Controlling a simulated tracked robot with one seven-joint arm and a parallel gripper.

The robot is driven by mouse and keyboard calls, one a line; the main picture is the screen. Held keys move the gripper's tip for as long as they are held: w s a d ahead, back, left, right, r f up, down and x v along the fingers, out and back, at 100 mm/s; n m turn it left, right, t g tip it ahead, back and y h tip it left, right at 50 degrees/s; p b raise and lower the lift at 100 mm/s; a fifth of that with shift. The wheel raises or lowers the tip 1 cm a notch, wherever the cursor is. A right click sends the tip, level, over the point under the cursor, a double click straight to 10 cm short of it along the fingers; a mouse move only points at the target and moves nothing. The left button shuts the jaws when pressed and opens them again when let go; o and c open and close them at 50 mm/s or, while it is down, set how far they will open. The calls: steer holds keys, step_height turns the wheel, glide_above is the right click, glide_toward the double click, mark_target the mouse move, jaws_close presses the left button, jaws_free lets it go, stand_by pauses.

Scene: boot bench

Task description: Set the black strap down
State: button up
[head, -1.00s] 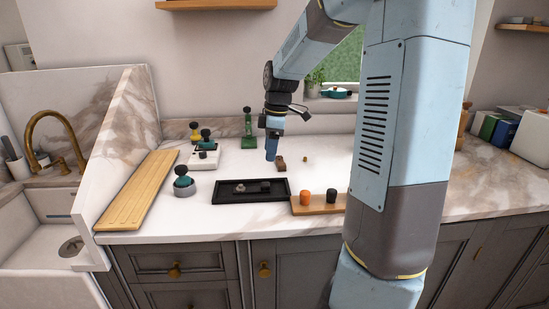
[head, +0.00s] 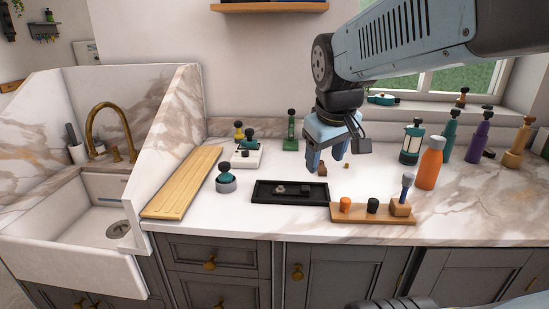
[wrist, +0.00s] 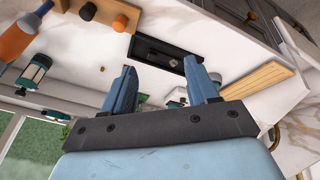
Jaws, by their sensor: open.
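My gripper (head: 325,164) is open and empty above the white counter, pointing down. In the wrist view its two blue fingers (wrist: 160,66) stand wide apart with nothing between them. A black tray (head: 263,196) lies on the counter to the left of and in front of the gripper; it also shows in the wrist view (wrist: 145,60). A small grey piece (head: 281,189) and a flat dark piece (head: 306,190) lie in the tray. I cannot tell whether the dark piece is the black strap; no other strap is clear. A small brown block (head: 322,170) sits below the gripper.
A wooden stand (head: 372,216) with orange and black knobs is right of the tray. An orange bottle (head: 430,165) and several other bottles stand further right.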

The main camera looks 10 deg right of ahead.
steer(key=shift+s+d+m+t+y, duration=0.2)
steer(key=shift+s+m, duration=0.3)
steer(key=shift+s, duration=0.45)
steer(key=shift+s+d+m+t+y, duration=0.1)
steer(key=shift+s+m+t+y, duration=0.15)
steer(key=shift+s+m, duration=0.5)
steer(key=shift+s+d+m+t+y, duration=0.15)
steer(key=shift+s+m+t, duration=0.1)
steer(key=shift+s, duration=0.9)
